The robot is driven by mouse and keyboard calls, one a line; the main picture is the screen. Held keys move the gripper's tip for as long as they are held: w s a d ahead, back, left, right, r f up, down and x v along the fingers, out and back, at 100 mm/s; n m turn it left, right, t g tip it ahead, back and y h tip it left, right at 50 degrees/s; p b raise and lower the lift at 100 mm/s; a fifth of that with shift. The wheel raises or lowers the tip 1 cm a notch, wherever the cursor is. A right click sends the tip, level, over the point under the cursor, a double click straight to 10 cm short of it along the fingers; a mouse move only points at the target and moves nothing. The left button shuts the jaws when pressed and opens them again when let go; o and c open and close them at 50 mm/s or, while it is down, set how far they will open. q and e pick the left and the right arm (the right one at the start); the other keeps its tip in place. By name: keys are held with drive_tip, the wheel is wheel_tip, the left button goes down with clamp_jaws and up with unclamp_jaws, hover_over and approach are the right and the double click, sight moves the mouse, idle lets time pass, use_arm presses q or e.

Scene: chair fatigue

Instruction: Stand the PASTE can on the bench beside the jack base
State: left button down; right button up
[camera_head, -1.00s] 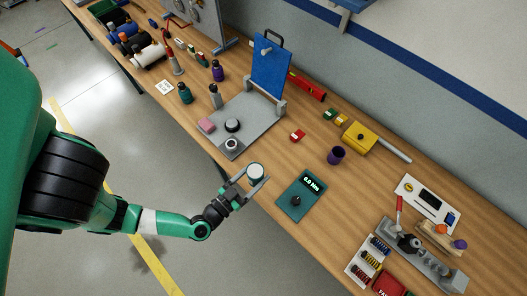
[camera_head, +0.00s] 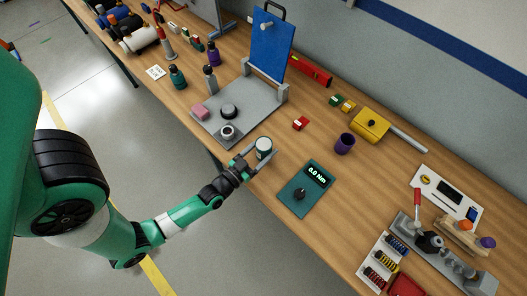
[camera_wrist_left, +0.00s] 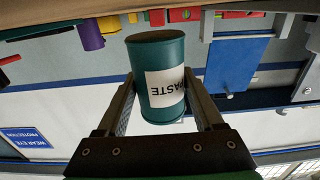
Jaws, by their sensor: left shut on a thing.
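The PASTE can (camera_head: 263,148) is a small teal cylinder with a white label, held upright in my left gripper (camera_head: 257,156) at the bench's front edge. In the left wrist view, which is upside down, the can (camera_wrist_left: 158,75) sits between both fingers (camera_wrist_left: 165,105) with its label facing the camera. Its exact height above the bench cannot be told. A grey base plate (camera_head: 257,109) with an upright blue panel lies just behind and left of the can. I cannot tell whether this is the jack base; a grey red-levered device (camera_head: 408,232) stands far right. My right gripper is not in view.
A teal torque meter (camera_head: 291,206) reading 0.0 Nm lies right of the can. Bare wood (camera_head: 280,140) lies between the plate and the meter.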

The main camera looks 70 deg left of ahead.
use_arm(q)
drive_tip(key=shift+f, duration=0.95)
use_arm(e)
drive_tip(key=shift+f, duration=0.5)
use_arm(q)
drive_tip(key=shift+f, duration=0.1)
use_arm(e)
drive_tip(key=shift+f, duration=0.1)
use_arm(q)
drive_tip(key=shift+c, duration=2.3)
unclamp_jaws()
drive_tip(key=shift+f+b, duration=0.15)
drive_tip(key=shift+b, duration=0.15)
drive_tip(key=o, duration=0.4)
drive_tip(key=shift+o, duration=0.2)
